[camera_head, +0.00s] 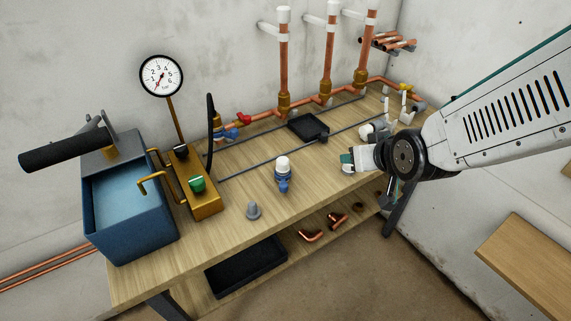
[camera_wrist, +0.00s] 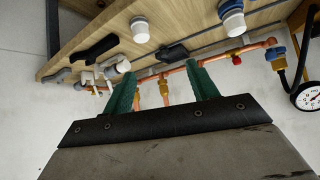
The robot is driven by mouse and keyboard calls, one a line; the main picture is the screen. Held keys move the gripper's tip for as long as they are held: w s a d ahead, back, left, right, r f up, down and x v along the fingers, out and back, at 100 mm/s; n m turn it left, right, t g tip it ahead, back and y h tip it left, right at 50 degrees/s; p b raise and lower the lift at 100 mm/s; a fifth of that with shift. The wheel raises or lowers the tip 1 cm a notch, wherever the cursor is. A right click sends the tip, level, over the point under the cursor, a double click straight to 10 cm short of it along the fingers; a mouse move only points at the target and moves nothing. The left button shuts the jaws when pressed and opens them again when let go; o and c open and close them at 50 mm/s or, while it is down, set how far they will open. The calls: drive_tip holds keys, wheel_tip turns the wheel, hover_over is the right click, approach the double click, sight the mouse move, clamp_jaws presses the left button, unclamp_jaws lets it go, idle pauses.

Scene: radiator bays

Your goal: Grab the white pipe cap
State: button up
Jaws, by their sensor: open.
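A white pipe cap (camera_wrist: 140,30) stands on the wooden bench in the wrist view, apart from the fingertips and above them in the picture. In the head view a small white piece (camera_head: 347,169) shows just under my gripper (camera_head: 346,158); it is probably the same cap, partly hidden. My gripper is open, with two green fingers (camera_wrist: 164,76) apart and nothing between them. Another white cap (camera_head: 283,163) sits on a blue fitting in mid-bench; it also shows in the wrist view (camera_wrist: 231,18).
The bench (camera_head: 245,232) also holds a black tray (camera_head: 308,126), a grey cone-shaped piece (camera_head: 253,211), and a blue tank (camera_head: 130,212) at left. White fittings (camera_head: 375,130) stand near my gripper. A pressure gauge (camera_head: 161,76) rises behind. Copper elbows (camera_head: 311,236) lie on the lower shelf.

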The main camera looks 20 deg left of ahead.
sight(285, 167)
drive_tip(key=s+a+f+n+y, duration=0.1)
drive_tip(key=a+f, duration=0.1)
drive_tip(key=a, duration=0.2)
drive_tip(key=a+f+t+y, duration=0.1)
drive_tip(key=a+f+y, duration=0.1)
drive_tip(key=a, duration=0.3)
drive_tip(key=s+a+f+n+y, duration=0.1)
drive_tip(key=a+f, duration=0.2)
drive_tip(key=a, duration=0.2)
drive_tip(key=shift+s+f+n+t, duration=0.3)
drive_tip(key=shift+f+t, duration=0.05)
drive_tip(key=shift+t, duration=0.05)
drive_tip(key=shift+y, duration=0.3)
drive_tip(key=x, duration=0.7)
drive_tip(key=shift+w+a+r, duration=0.1)
drive_tip(key=shift+a, duration=0.35)
drive_tip(key=c, duration=1)
